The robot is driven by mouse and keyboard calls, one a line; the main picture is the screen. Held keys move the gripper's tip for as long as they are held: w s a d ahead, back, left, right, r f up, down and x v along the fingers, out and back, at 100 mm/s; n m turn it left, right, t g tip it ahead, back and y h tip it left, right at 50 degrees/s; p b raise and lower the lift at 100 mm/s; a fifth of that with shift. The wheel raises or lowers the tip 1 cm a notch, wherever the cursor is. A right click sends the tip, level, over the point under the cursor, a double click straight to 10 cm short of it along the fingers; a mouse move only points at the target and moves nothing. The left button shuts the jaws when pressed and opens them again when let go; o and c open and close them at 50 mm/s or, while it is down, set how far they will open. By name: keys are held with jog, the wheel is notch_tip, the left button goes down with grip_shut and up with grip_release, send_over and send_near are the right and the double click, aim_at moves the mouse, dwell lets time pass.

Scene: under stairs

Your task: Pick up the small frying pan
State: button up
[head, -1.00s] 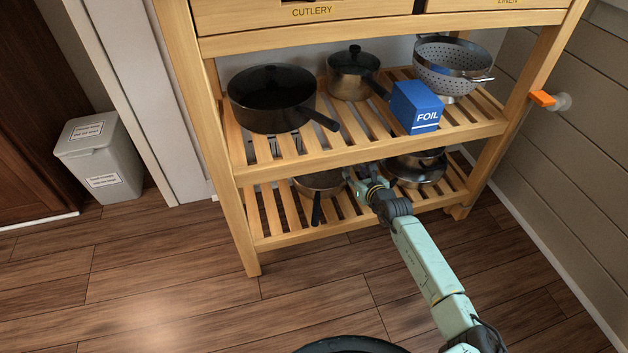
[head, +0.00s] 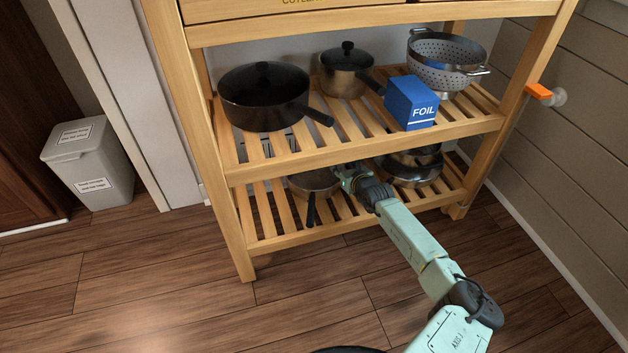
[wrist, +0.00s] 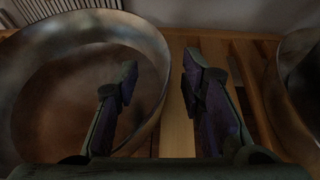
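The small frying pan (head: 312,183) sits on the left of the rack's lower slatted shelf, its dark handle pointing toward the front. In the wrist view its metal rim and brownish inside (wrist: 60,95) fill the left half. My gripper (head: 345,172) reaches in under the upper shelf at the pan's right side. In the wrist view my gripper (wrist: 160,90) is open, and the pan's right rim shows between the two fingers. The left finger appears over the pan's inside, the right finger outside it. I cannot tell whether either finger touches the rim.
Stacked metal pans (head: 412,172) stand on the lower shelf to the right of my gripper. The upper shelf (head: 300,150) is close above and holds a black pot (head: 262,100), a saucepan (head: 343,78), a blue foil box (head: 410,103) and a colander (head: 445,65).

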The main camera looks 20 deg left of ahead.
grip_shut()
jog(key=shift+r, duration=0.1)
dwell(0.7)
